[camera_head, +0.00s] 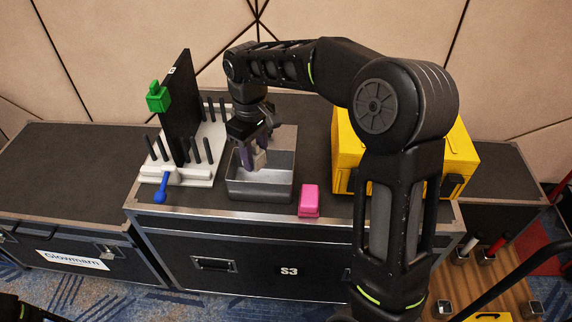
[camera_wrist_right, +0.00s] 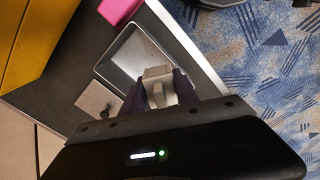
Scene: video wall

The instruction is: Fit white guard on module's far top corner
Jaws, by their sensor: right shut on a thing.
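The black module (camera_head: 176,112) stands upright in a white rack (camera_head: 203,172) with black pegs, at the left of the case top. A green piece (camera_head: 158,97) sits on its near upper edge. My right gripper (camera_head: 256,158) is shut on the white guard (camera_head: 260,158) and holds it over the grey metal tray (camera_head: 281,183), right of the rack. In the right wrist view the white guard (camera_wrist_right: 158,86) shows between the fingers, with the tray (camera_wrist_right: 128,55) beyond it.
A pink block (camera_head: 309,200) lies right of the tray, near the case's front edge. A yellow box (camera_head: 346,150) stands behind my right arm. A blue-handled item (camera_head: 163,188) is at the rack's front. The left case top (camera_head: 65,165) is clear.

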